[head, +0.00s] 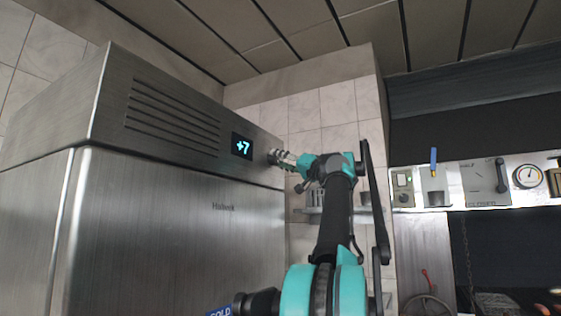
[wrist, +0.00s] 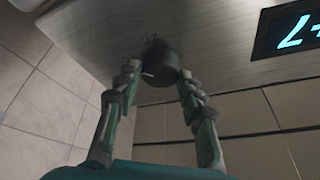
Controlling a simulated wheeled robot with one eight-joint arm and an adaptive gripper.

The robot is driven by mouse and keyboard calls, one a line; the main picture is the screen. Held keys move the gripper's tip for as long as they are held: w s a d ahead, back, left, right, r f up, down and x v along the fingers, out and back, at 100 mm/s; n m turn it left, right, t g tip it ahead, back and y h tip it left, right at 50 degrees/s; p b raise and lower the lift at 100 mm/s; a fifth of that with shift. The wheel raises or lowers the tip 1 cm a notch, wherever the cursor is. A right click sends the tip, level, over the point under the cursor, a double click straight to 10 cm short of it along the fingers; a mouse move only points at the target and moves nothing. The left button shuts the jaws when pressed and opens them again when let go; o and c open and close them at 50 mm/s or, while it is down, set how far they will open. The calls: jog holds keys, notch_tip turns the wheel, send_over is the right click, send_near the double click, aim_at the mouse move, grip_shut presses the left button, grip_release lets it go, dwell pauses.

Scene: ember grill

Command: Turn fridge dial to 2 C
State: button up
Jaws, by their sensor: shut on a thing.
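The steel fridge (head: 160,210) stands at the left in the head view, with its display (head: 242,146) reading +7. Part of the display (wrist: 290,30) also shows at the top right of the wrist view. The fridge dial (wrist: 160,64) is a dark round knob with a light pointer mark on the steel panel. My gripper (head: 277,157) reaches the panel just right of the display. In the wrist view my gripper (wrist: 159,76) has one finger on each side of the dial and is shut on it. In the head view the fingers hide the dial.
Vent slots (head: 170,120) lie left of the display. A small shelf (head: 310,211) is on the tiled wall behind my arm. At the right is a steel control panel (head: 470,184) with a gauge (head: 528,177) and a lever (head: 502,174). The ceiling is close above the fridge.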

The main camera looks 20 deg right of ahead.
jog(key=m+h, duration=0.1)
jog(key=m, duration=0.2)
jog(key=m+h, duration=0.2)
jog(key=m, duration=0.1)
jog(key=shift+s+a+r, duration=0.1)
jog(key=m+h, duration=0.1)
jog(key=m, duration=0.2)
jog(key=m+h, duration=0.1)
jog(key=m, duration=0.1)
jog(key=shift+r+m+g, duration=0.1)
jog(key=shift+m+g, duration=0.3)
jog(key=o, duration=1.2)
jog(key=shift+c, duration=0.2)
jog(key=shift+s, duration=0.1)
jog(key=v, duration=1.2)
jog(key=shift+a, duration=0.2)
jog(key=shift+s, duration=0.1)
